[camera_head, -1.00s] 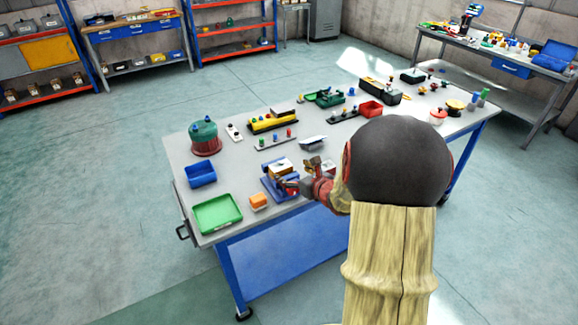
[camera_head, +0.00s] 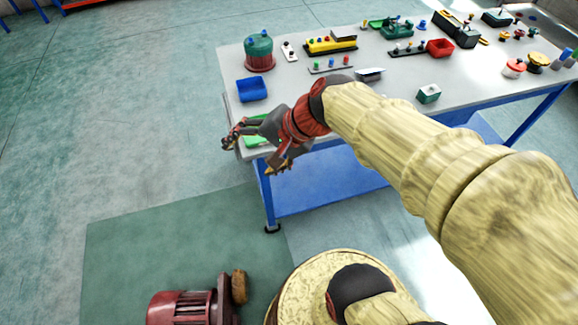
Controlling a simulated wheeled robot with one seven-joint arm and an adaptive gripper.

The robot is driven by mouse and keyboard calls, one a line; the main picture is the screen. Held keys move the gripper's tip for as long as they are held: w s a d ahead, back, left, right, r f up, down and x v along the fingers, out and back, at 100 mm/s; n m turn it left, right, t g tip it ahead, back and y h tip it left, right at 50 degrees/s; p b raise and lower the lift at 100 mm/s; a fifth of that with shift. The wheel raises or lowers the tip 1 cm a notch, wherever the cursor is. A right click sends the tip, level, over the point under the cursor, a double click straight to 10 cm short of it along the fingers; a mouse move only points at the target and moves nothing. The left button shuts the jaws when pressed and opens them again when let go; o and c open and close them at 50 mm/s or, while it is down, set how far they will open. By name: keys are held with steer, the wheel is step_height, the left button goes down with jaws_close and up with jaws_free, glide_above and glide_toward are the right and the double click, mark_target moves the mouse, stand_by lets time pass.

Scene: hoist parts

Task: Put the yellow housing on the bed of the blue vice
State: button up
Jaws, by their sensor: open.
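My gripper (camera_head: 249,157) is open, with its two fingers spread apart at the front left edge of the table. No object shows between the fingers. The blue vice does not show; my arm covers much of the table's front part. No piece that I can clearly tell as the yellow housing shows either. A green tray (camera_head: 254,140) is largely hidden behind my gripper. A blue bin (camera_head: 251,89) stands just behind it.
On the grey table (camera_head: 290,92) stand a green-topped red drum (camera_head: 259,52), a long yellow block (camera_head: 331,46), a peg strip (camera_head: 330,67), a red bin (camera_head: 440,48) and a green-and-white box (camera_head: 429,94). The floor left of the table is clear.

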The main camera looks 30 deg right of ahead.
steer(key=s+d+r+n+h, duration=0.3)
steer(key=s+n+h, duration=0.1)
steer(key=s+n, duration=0.5)
steer(key=shift+d+n+h, duration=0.2)
steer(key=shift+n+h, duration=0.2)
steer(key=shift+n, duration=0.3)
steer(key=shift+r, duration=0.1)
